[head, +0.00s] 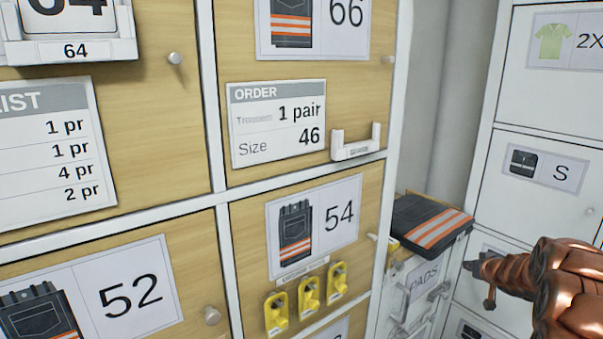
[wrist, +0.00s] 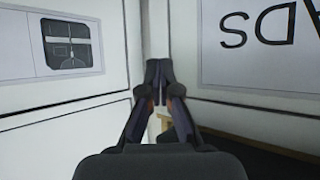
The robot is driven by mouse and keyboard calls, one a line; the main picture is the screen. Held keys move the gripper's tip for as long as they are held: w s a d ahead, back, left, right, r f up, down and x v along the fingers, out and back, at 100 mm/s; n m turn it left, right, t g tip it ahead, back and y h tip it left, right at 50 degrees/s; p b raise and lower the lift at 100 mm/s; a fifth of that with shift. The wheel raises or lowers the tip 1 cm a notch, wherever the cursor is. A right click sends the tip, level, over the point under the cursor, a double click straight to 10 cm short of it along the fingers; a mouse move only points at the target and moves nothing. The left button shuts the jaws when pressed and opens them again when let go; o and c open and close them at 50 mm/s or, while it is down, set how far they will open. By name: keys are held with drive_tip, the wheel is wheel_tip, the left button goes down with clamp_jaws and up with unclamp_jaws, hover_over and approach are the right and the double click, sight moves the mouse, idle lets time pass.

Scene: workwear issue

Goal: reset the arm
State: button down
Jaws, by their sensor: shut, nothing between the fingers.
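My gripper (head: 478,268) reaches in from the right edge of the head view, at the end of a copper-coloured arm. Its fingers are shut with nothing between them. In the wrist view the gripper (wrist: 158,68) points toward the corner between two white panels, its fingertips together. In the head view it is to the right of the folded dark trousers with orange and silver stripes (head: 432,226), apart from them in the picture.
The trousers lie on a white unit labelled PADS (head: 424,280). White lockers (head: 535,110) stand close on the right.

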wheel_tip(320, 180, up, 10)
drive_tip(key=s+a+h+p, duration=0.2)
drive_tip(key=s+h+p, duration=0.1)
drive_tip(key=s+a+r+m+g+h+p, duration=0.2)
drive_tip(key=s+a+r+g+p, duration=0.4)
drive_tip(key=s+r, duration=0.55)
drive_tip(key=s+a+r+n+g+y+p, duration=0.1)
drive_tip(key=s+a+r+g+y+p, duration=0.1)
drive_tip(key=s+a, duration=0.6)
drive_tip(key=s+a+r+n+g+y+p, duration=0.1)
drive_tip(key=s+a+r+g+p, duration=0.2)
drive_tip(key=s, duration=1.6)
drive_tip(key=s+a+r+g+y+p, duration=0.2)
drive_tip(key=s+a+r+p, duration=0.2)
drive_tip(key=s+a+p, duration=0.5)
drive_tip(key=s+a, duration=0.4)
drive_tip(key=a, duration=0.1)
drive_tip(key=shift+s+r+n+g+y, duration=0.2)
drive_tip(key=shift+s+n+g+y, duration=0.1)
drive_tip(key=shift+s+n, duration=0.1)
